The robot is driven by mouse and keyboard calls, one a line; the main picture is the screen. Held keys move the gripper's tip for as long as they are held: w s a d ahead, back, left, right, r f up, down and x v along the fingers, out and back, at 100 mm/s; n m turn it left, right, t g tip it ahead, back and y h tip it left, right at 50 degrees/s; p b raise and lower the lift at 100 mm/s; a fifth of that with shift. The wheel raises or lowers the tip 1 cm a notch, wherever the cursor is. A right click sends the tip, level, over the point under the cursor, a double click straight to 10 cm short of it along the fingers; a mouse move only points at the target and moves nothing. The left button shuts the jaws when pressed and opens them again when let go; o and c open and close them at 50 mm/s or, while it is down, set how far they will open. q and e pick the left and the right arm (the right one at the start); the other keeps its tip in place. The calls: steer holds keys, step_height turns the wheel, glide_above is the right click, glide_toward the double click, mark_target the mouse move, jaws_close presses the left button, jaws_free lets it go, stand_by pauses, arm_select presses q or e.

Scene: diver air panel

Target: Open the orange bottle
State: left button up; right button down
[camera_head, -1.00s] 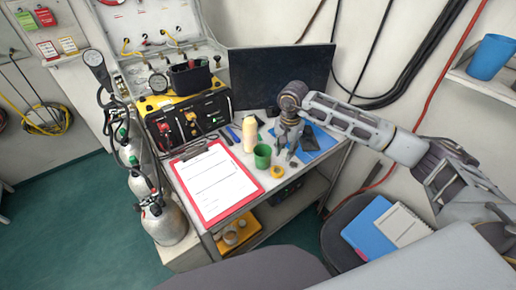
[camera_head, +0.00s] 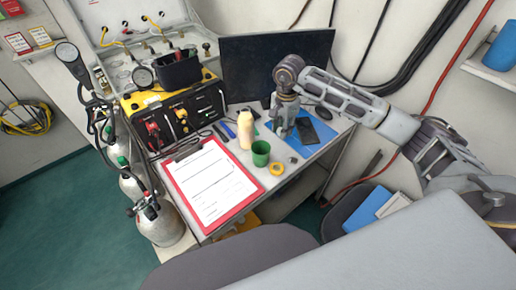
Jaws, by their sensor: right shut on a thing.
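A pale cream-orange bottle (camera_head: 245,131) stands upright on the table, left of my right gripper. It is the nearest match to the orange bottle; whether its top is open is too small to tell. My right gripper (camera_head: 281,136) points down over the left part of the blue mat (camera_head: 325,139), to the right of the bottle and apart from it in the picture. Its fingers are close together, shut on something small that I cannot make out. My left gripper is not in view.
A green cup (camera_head: 261,153), a yellow ring (camera_head: 276,169) and a small grey piece (camera_head: 292,160) are in front of the bottle. A red clipboard (camera_head: 172,176) lies left. A monitor (camera_head: 275,66) and a black-and-yellow air panel (camera_head: 184,121) stand behind. A dark phone (camera_head: 307,131) lies on the mat.

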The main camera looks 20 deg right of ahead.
steer(key=shift+f, duration=0.1)
steer(key=p, duration=0.1)
glide_above(279, 151)
steer(key=shift+d+f, duration=0.1)
steer(key=shift+f, duration=2.95)
steer(key=shift+f, duration=0.1)
steer(key=shift+f+p, duration=0.3)
steer(key=shift+f, duration=1.5)
steer(key=shift+f, duration=0.1)
steer(key=c, duration=1.1)
jaws_free()
